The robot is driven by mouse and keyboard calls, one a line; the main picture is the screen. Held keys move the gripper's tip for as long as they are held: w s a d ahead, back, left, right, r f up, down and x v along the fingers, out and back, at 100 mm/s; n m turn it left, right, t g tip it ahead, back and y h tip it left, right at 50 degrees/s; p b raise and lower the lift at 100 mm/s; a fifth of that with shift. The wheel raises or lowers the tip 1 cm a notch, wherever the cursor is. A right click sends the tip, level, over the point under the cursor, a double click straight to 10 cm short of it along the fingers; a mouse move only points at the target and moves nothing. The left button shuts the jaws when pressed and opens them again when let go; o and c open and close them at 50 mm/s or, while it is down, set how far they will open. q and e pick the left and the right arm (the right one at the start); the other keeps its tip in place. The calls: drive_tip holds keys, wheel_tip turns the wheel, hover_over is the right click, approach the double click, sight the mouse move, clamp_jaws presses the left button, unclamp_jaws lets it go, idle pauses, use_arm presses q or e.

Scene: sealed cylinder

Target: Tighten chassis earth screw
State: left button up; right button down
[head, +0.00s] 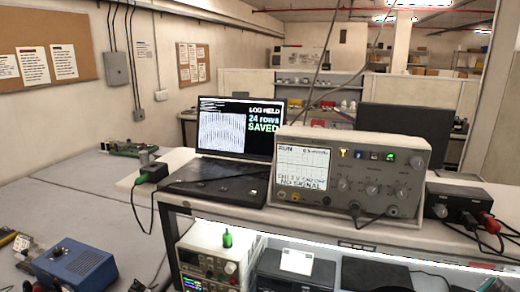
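No chassis earth screw can be made out in the head view. A bench power supply (205,258) stands on the lower shelf, with a small green upright piece (227,238) on its top. A green block with a black cable (152,173) lies left of the laptop, beside a small grey cylinder (144,157). A blue box with a dark knob (75,265) sits on the grey table at lower left. Neither of my grippers is in view.
An open laptop (225,140) reads "LOG HELD 24 rows SAVED". An oscilloscope (350,170) reads "NO SIGNAL". A black box with red and black plugs (460,203) is at right. A green circuit board (120,149) lies at left. Grey tabletop (85,195) is partly clear.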

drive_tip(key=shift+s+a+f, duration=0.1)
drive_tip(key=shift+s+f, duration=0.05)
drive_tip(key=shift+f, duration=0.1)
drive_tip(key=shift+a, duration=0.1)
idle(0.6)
drive_tip(key=shift+p, duration=0.5)
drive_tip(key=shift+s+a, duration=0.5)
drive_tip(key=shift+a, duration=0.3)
